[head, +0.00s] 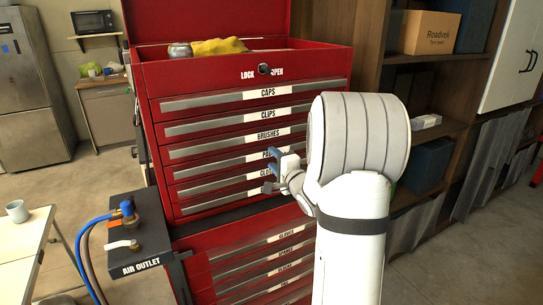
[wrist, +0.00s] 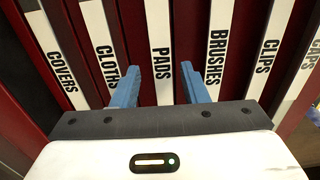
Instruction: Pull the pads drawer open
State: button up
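The pads drawer (head: 212,166) is in the upper part of the red tool chest, below the brushes drawer and above the cloths drawer. It looks closed, flush with its neighbours. Its white PADS label (wrist: 161,50) runs upright through the middle of the wrist view. My gripper (head: 270,166) is in front of the label and partly hides it in the head view. In the wrist view my gripper's two blue fingers (wrist: 161,90) are apart, one on each side of the PADS strip, with nothing visible gripped. Whether they touch the drawer front I cannot tell.
Drawers labelled caps (head: 210,101), clips (head: 212,124) and brushes (head: 212,146) are above, all closed. A black air outlet box (head: 135,240) with hoses juts out at the lower left. Brown shelving (head: 440,130) stands at the right. Floor is open at the left.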

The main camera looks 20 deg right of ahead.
jog(key=shift+w, duration=1)
jog(key=shift+c, duration=0.2)
grip_shut()
jog(key=shift+f, duration=0.1)
